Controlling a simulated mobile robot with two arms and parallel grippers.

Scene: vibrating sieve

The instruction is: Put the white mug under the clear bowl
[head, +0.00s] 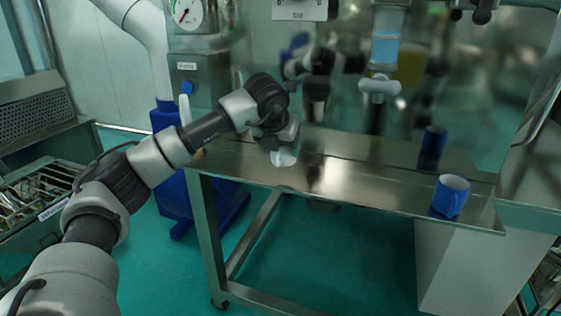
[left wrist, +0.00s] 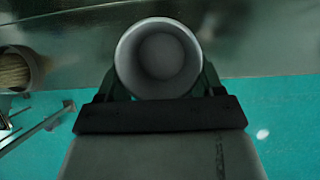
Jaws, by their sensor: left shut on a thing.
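The white mug (head: 285,157) is in my left gripper (head: 281,146), over the front edge of the steel table (head: 370,180). In the left wrist view the mug (left wrist: 158,60) shows its open round mouth to the camera, between the fingers of the gripper (left wrist: 160,88). The gripper is shut on it. Its inside looks empty. A clear vessel (head: 386,42) with pale blue in it hangs at the upper middle right, above a white valve (head: 379,87); I cannot tell whether it is the clear bowl. My right gripper is not in view.
A blue mug (head: 451,196) stands near the table's right front edge. A dark blue shape (head: 432,148) behind it may be a reflection. A steel machine with a gauge (head: 187,13) stands behind left. The table's middle is clear.

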